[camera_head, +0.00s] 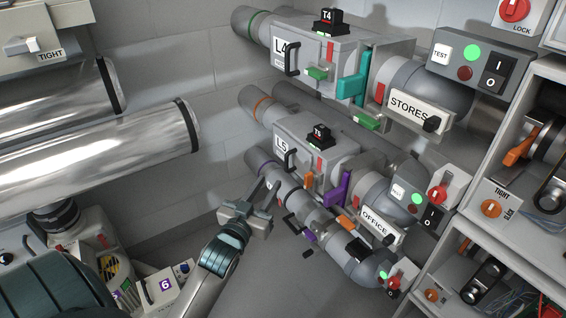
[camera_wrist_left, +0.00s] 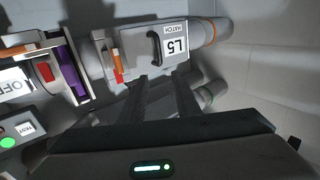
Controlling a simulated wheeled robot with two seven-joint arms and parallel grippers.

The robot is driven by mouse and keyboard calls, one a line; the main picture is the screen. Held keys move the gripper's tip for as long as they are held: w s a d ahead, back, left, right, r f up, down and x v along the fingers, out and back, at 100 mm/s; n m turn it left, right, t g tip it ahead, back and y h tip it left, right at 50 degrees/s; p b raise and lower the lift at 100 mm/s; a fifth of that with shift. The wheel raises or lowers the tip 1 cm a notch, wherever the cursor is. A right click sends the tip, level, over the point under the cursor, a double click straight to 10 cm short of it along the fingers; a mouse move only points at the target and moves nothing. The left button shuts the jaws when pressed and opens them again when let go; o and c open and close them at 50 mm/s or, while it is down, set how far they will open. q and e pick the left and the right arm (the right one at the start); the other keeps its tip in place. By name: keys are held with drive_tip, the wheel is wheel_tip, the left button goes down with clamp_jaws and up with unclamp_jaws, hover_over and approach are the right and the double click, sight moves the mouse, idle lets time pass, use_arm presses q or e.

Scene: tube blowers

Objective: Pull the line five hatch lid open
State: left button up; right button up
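The line five hatch is a grey box on a pipe, with a white L5 label (camera_head: 282,148) and a black lid handle (camera_head: 290,161). In the left wrist view the handle (camera_wrist_left: 155,48) and label (camera_wrist_left: 175,46) face me. The lid looks closed. An orange latch (camera_head: 309,180) sits at the hatch's edge; it also shows in the left wrist view (camera_wrist_left: 116,54). My left gripper (camera_head: 271,184) is just below and left of the handle. Its two dark fingers (camera_wrist_left: 164,76) are apart, with nothing seen between them; contact with the handle is not visible. My right gripper is not in view.
The L4 hatch line (camera_head: 315,50) runs above, and another pipe line (camera_head: 300,205) runs close below. A purple slide plate (camera_head: 338,190) and the OFFICE duct (camera_head: 376,227) lie right of the hatch. Shiny tubes (camera_head: 100,160) fill the left. Open floor lies below.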

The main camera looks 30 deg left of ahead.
sight(286, 158)
use_arm(q)
drive_tip(key=w, duration=0.3)
drive_tip(key=w+a, duration=0.1)
drive_tip(key=w, duration=0.2)
drive_tip(key=w+a+b, duration=0.1)
drive_tip(key=w, duration=0.3)
drive_tip(key=shift+w+a, duration=0.2)
drive_tip(key=shift+w, duration=0.65)
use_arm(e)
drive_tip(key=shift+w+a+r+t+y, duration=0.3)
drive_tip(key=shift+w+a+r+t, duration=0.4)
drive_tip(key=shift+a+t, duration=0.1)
use_arm(q)
drive_tip(key=shift+c, duration=0.2)
clamp_jaws()
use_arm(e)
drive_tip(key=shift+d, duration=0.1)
